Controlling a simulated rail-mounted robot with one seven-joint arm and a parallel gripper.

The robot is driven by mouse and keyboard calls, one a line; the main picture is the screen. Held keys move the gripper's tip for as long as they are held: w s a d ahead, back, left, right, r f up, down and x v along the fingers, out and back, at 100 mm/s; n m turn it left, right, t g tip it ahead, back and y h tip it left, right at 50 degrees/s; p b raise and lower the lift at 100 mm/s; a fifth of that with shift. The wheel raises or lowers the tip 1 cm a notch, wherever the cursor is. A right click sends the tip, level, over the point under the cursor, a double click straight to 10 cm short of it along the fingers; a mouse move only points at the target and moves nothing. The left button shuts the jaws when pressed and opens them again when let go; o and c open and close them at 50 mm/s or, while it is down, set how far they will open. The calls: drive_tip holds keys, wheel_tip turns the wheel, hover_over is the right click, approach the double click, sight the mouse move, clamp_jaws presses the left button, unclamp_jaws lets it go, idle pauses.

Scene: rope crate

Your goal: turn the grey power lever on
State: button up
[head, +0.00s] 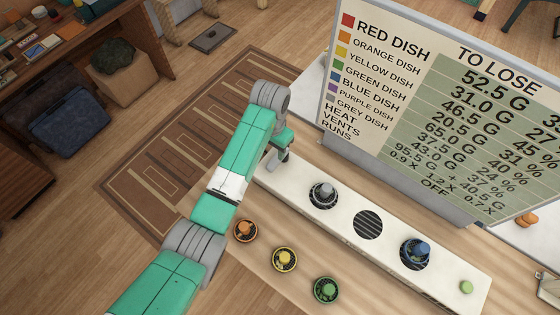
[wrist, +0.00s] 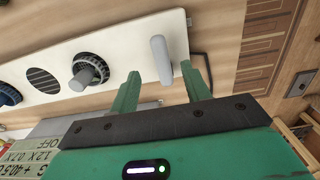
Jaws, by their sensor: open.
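The grey power lever (wrist: 161,58) is a pale upright bar on the left end of the white panel (head: 345,215). In the wrist view it stands between the two green fingertips of my gripper (wrist: 160,72), which is open around it. I see a gap on each side, and whether anything touches is unclear. In the head view my gripper (head: 281,143) is over the panel's left end, and a grey bit of what seems to be the lever shows just below it. The rest of the lever is hidden there.
On the panel are a grey knob (head: 323,195), a round vent (head: 368,224), a blue knob (head: 416,253) and a green button (head: 466,287). Orange (head: 245,230), yellow (head: 285,260) and green (head: 326,289) knobs line the front. A big sign (head: 440,110) stands behind.

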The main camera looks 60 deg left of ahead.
sight(273, 162)
wheel_tip(273, 162, down, 8)
drive_tip(key=shift+r, duration=0.15)
clamp_jaws()
